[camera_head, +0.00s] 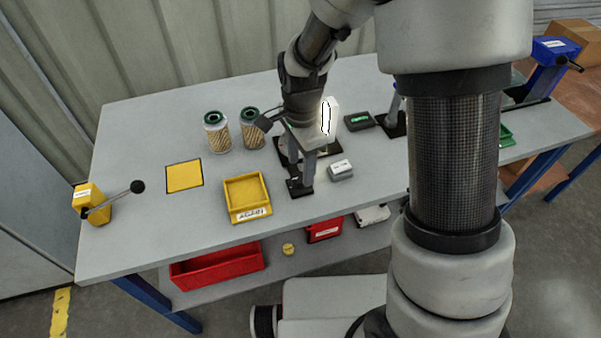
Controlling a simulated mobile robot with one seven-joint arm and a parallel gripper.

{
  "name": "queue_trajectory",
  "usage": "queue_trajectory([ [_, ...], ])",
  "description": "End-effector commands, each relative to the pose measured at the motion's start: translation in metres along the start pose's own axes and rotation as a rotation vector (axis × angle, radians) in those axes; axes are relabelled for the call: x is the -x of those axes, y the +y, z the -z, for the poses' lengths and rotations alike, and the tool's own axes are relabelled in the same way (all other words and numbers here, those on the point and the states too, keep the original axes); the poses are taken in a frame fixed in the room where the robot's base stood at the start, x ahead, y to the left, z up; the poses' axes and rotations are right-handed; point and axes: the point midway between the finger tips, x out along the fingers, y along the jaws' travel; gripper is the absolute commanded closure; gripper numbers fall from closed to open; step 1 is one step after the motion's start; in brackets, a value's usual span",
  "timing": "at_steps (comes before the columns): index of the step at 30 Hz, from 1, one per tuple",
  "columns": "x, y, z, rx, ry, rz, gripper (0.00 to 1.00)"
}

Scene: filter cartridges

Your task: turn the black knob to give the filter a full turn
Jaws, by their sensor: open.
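My gripper (296,122) is above the fixture in the middle of the bench, pointing down. It is open; its fingertips are hard to make out against the fixture. The fixture has a black base (325,148) and a grey upright (306,170), and my gripper and wrist hide much of it. A small black part (295,187) sits at the upright's front foot; I cannot tell if it turns. A black ball knob (138,187) is on the lever of a yellow box at the bench's left.
A yellow tray (235,216), a yellow square (184,176) and a small grey box (341,170) lie on the bench. A lit white panel (328,117) and a black display (359,120) stand behind. My arm hides the right-centre.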

Motion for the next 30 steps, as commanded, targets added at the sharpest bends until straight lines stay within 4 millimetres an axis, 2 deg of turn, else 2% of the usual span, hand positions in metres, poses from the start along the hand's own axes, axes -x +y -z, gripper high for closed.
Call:
queue_trajectory([
  [1, -0.010, 0.001, 0.000, 0.000, -0.001, -0.004, 0.49],
  [6, -0.029, 0.001, 0.000, 0.001, -0.001, -0.002, 0.49],
  [17, -0.034, 0.000, -0.001, 0.001, 0.000, 0.000, 0.49],
  [18, -0.034, 0.000, -0.001, 0.001, 0.000, 0.000, 0.51],
  [20, -0.034, 0.000, 0.000, 0.001, 0.000, 0.000, 0.61],
  [25, -0.034, 0.000, 0.000, 0.001, 0.000, 0.000, 0.89],
  [30, -0.034, 0.000, 0.000, 0.007, 0.000, 0.000, 0.90],
])
